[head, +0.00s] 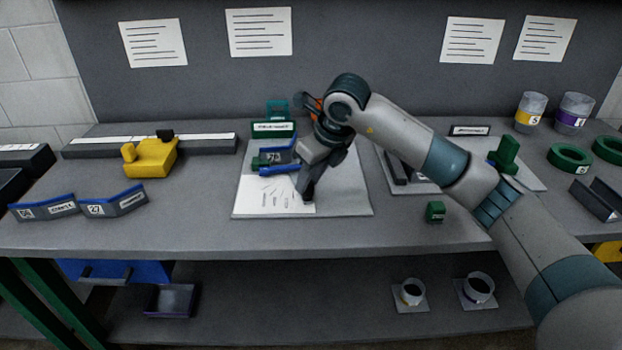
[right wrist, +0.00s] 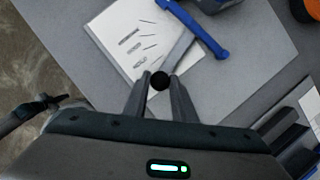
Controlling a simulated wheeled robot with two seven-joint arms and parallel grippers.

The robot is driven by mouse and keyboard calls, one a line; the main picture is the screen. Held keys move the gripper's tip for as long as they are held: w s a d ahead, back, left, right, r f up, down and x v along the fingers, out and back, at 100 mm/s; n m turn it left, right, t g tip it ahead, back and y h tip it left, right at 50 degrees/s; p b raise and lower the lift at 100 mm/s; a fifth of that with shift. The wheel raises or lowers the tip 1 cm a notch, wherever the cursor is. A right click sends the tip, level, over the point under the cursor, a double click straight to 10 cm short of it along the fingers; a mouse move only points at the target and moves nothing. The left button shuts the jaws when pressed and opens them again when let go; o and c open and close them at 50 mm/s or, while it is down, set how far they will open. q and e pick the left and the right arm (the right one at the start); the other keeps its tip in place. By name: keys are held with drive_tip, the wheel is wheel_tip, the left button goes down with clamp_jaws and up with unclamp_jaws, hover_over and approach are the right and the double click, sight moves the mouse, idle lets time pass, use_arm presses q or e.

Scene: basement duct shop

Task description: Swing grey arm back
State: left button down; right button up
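A grey flat arm with a black round knob (right wrist: 160,80) at its end lies over the white sheet (right wrist: 140,40) in the right wrist view. Its far end runs towards a blue bar (right wrist: 195,32). In the head view the blue bar (head: 279,169) sits on a grey board (head: 345,190). My right gripper (head: 306,194) is low over the sheet's right edge; in the wrist view its fingertips (right wrist: 160,77) close on both sides of the knob. A dark part at the wrist view's left edge looks like my left gripper (right wrist: 40,108); its fingers are unclear.
A yellow block device (head: 151,157) and blue-grey numbered holders (head: 112,203) stand to the left. A small green block (head: 435,212) lies right of the board. Green rings (head: 570,157) and labelled cans (head: 530,112) are at the far right.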

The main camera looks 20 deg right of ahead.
use_arm(q)
drive_tip(key=shift+a, duration=0.1)
use_arm(e)
drive_tip(key=o, duration=0.4)
drive_tip(key=shift+a, duration=0.2)
drive_tip(key=shift+d, duration=0.1)
drive_tip(key=shift+s+d+r, duration=0.15)
drive_tip(key=shift+s+r, duration=0.05)
drive_tip(key=shift+r, duration=0.5)
use_arm(q)
drive_tip(key=r, duration=0.1)
drive_tip(key=r+b, duration=0.1)
drive_tip(key=w+r, duration=0.1)
drive_tip(key=shift+d+r+b, duration=0.15)
drive_tip(key=shift+d+b, duration=0.15)
drive_tip(key=shift+b, duration=0.05)
use_arm(e)
drive_tip(key=v, duration=1.6)
drive_tip(key=shift+s, duration=0.1)
use_arm(q)
drive_tip(key=shift+w, duration=0.35)
use_arm(e)
drive_tip(key=shift+f, duration=0.1)
